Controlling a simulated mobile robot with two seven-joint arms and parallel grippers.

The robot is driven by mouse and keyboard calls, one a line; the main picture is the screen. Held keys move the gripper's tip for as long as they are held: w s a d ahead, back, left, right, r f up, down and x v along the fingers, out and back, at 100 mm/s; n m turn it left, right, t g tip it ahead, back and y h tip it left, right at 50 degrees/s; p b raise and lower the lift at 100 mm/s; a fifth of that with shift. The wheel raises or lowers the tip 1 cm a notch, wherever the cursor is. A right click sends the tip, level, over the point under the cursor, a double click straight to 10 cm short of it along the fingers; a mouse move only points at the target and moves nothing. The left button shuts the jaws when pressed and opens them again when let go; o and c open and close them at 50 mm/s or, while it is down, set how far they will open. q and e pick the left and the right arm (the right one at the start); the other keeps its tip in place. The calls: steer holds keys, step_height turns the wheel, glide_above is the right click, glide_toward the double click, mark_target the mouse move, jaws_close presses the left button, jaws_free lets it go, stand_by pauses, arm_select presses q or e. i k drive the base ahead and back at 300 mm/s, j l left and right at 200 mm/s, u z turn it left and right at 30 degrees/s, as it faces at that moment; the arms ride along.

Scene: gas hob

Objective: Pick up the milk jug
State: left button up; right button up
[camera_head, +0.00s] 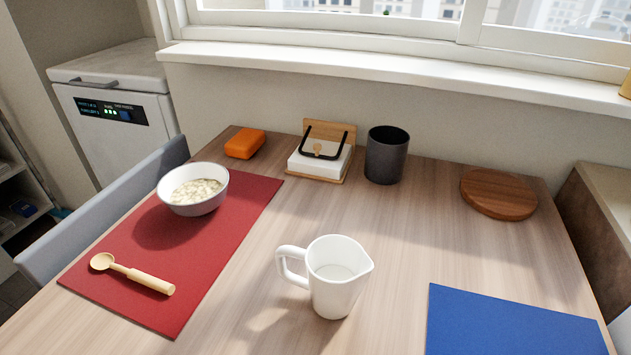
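The white milk jug (334,285) stands upright on the wooden table in the camera_head view, a little below the picture's middle. Its handle (288,266) points left and its spout points right. The inside looks white, and some milk seems to show in it. Nothing touches the jug. Neither of my grippers shows in this view.
A white bowl (194,189) of pale food and a wooden spoon (132,273) are on a red mat (215,253). A blue mat (510,325) lies right. Behind are an orange block (245,143), napkin holder (321,158), dark cup (387,155) and wooden board (498,193).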

mark_target(338, 269)
steer(key=i+l+u, duration=0.2)
steer(key=u, duration=0.25)
steer(key=i+l+u, duration=0.15)
steer(key=l+u, duration=0.25)
steer(key=i+l+u, duration=0.15)
steer(key=l+u, duration=0.15)
steer(key=u, duration=0.15)
